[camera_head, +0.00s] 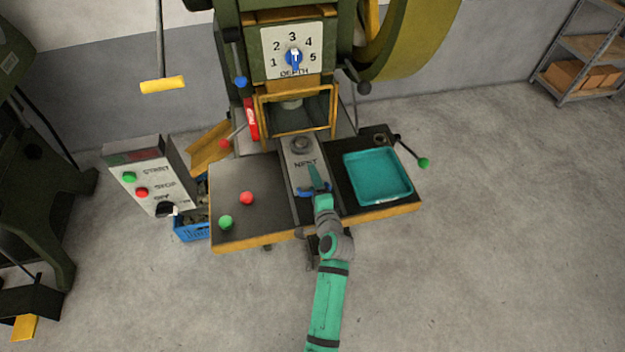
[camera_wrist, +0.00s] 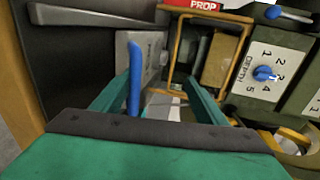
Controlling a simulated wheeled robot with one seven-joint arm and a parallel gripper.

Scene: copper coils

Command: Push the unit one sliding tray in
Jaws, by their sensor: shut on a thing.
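The sliding tray (camera_head: 298,176) is a grey strip marked NEST in the middle of the press table, with a round metal seat at its far end. It lies in front of the framed opening of the press. A blue handle (camera_head: 304,193) is at its near end; a blue bar (camera_wrist: 133,80) stands between my fingers in the wrist view, close to the left one. My gripper (camera_head: 316,180) is shut on the handle, and it also shows in the wrist view (camera_wrist: 168,95). My fingers hide part of the handle and tray.
The yellow-framed guard (camera_head: 334,112) stands open at the press. A teal bin (camera_head: 376,203) is right of the tray. Red and green knobs (camera_head: 246,198) are on the left plate. A START/STOP box (camera_head: 152,178) stands left. A green-tipped lever (camera_head: 424,163) sticks out right.

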